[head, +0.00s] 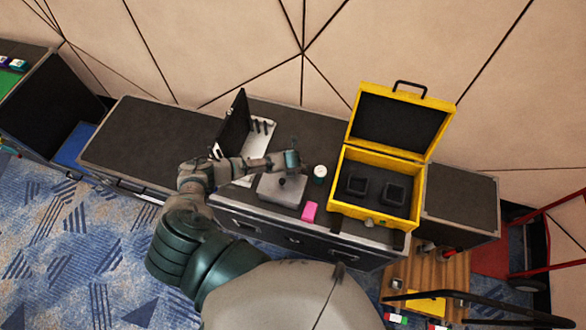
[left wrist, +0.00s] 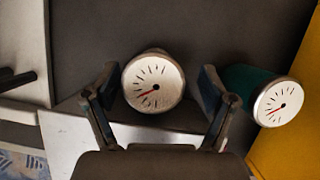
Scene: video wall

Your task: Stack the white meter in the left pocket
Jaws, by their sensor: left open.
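In the left wrist view a meter with a round white face and red needle (left wrist: 153,82) stands between the two fingers of my left gripper (left wrist: 155,88). The fingers are apart, with visible gaps on both sides. In the head view my left gripper (head: 288,160) hides this meter. A second meter with a white face and teal body (left wrist: 275,102) stands to its right; it also shows in the head view (head: 320,172). The open yellow case (head: 345,157) has dark foam with a left pocket (head: 357,186) and a right pocket (head: 394,193), both seemingly empty. My right gripper is out of view.
A grey metal box (head: 282,190) lies just in front of my left gripper, with a pink block (head: 310,212) to its right. The case's raised lid (head: 400,120) is at the back. A wooden crate (head: 440,272) is at lower right.

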